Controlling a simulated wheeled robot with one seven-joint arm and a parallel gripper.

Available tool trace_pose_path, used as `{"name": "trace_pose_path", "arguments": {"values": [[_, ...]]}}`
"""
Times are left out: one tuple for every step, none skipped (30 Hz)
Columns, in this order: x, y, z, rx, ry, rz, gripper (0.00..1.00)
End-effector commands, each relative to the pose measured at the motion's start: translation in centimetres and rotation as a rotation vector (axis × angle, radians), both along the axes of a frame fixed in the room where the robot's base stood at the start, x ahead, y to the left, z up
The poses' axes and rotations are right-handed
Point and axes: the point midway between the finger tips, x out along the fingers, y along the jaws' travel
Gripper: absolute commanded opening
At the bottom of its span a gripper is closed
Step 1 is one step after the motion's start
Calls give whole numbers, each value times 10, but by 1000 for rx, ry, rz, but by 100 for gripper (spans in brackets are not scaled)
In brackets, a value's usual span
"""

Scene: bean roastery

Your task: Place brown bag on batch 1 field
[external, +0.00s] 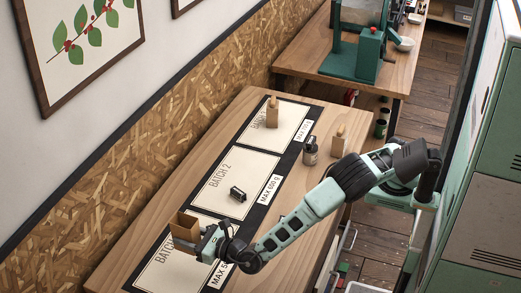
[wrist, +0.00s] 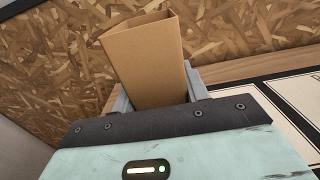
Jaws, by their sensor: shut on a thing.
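My gripper (external: 196,241) is shut on a brown paper bag (external: 184,229), which is open at the top. In the wrist view the bag (wrist: 146,62) stands between the two grey fingers (wrist: 158,88). The bag is over or on the nearest cream field (external: 158,272); I cannot tell whether its bottom touches. That field's number is hidden behind the bag and gripper. The middle field (external: 234,186) reads BATCH 2. The far field (external: 288,119) also reads BATCH, its number hidden.
A small dark object (external: 237,194) lies on the middle field. A tan object (external: 272,112) stands on the far field. A dark jar (external: 310,151) and another tan piece (external: 338,142) stand right of the fields. The chipboard wall (external: 130,170) runs along the left.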

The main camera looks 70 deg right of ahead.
Motion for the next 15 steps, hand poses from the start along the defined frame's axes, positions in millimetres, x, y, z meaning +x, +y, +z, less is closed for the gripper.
{"name": "trace_pose_path", "arguments": {"values": [[-1,3,-6,-3,1,9,24],[-1,3,-10,-4,1,12,24],[-1,4,-17,-5,2,14,24],[-1,3,-23,-6,2,13,24],[-1,3,-28,-5,2,13,24],[-1,3,-36,-6,1,12,24],[-1,3,-41,-5,1,12,24],[-1,3,-45,-4,1,12,24],[-1,3,-51,-3,1,12,24],[-1,3,-54,-2,0,11,24],[-1,3,-56,-2,0,11,24],[-1,3,-59,-2,0,11,24],[-1,3,-61,-2,0,11,24],[-1,3,-63,-2,0,11,24],[-1,3,-66,-2,0,11,24]]}}
